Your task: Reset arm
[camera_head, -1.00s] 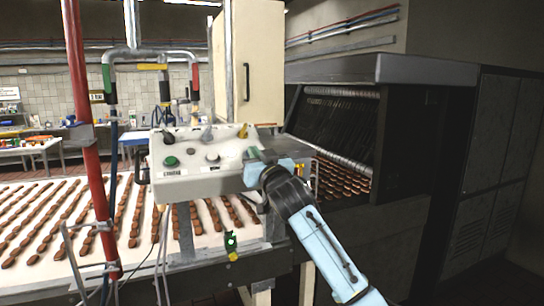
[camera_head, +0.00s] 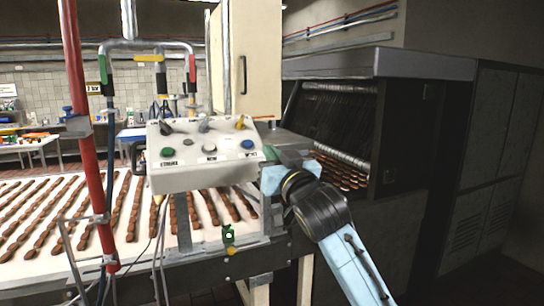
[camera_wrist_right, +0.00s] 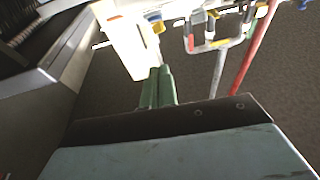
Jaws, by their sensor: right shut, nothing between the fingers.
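My right arm comes in from the lower right in the head view. Its gripper (camera_head: 278,156) is just right of the control panel (camera_head: 203,152), beside its right edge. The panel is a pale box with green, white and blue buttons and several knobs on top. In the right wrist view the green fingers (camera_wrist_right: 157,88) lie together, shut and empty. I cannot tell from the head view whether the gripper touches the panel. My left gripper is not in view.
A conveyor (camera_head: 130,222) with rows of brown biscuits runs behind and below the panel. A dark machine housing (camera_head: 378,66) stands at right. A red pipe (camera_head: 88,150) rises at left. A cream cabinet door (camera_head: 252,60) stands behind the panel.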

